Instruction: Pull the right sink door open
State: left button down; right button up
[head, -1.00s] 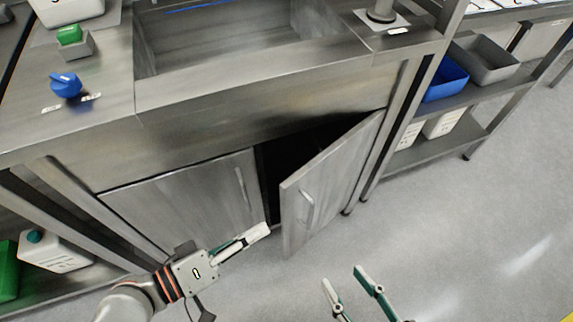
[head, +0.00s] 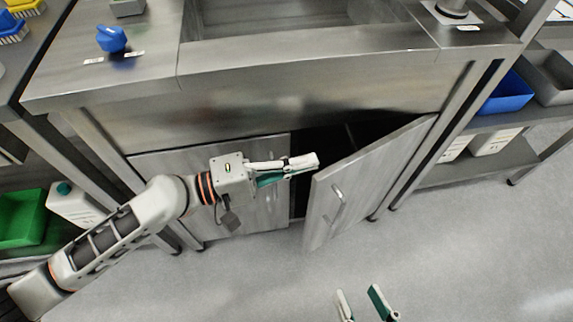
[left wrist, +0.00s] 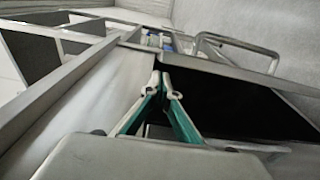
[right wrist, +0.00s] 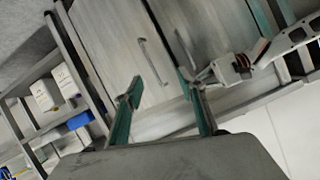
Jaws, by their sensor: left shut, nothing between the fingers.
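The right sink door (head: 365,182) is a grey metal panel standing ajar, with a dark gap on its left side. Its bar handle (head: 337,205) is on its outer face; the door also shows in the right wrist view (right wrist: 105,40). My left gripper (head: 314,162) is shut and empty, its tips close to the door's upper free corner; I cannot tell whether they touch. In the left wrist view its fingertips (left wrist: 160,88) meet in front of the dark cabinet opening. My right gripper (head: 362,292) is open and empty, low in front of the door.
The left sink door (head: 265,212) looks closed. A shelf with a blue bin (head: 507,95) stands to the right. The floor in front is clear.

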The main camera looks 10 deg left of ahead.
pick_arm(q)
jog(key=shift+x, duration=2.1)
jog(key=shift+s, duration=0.1)
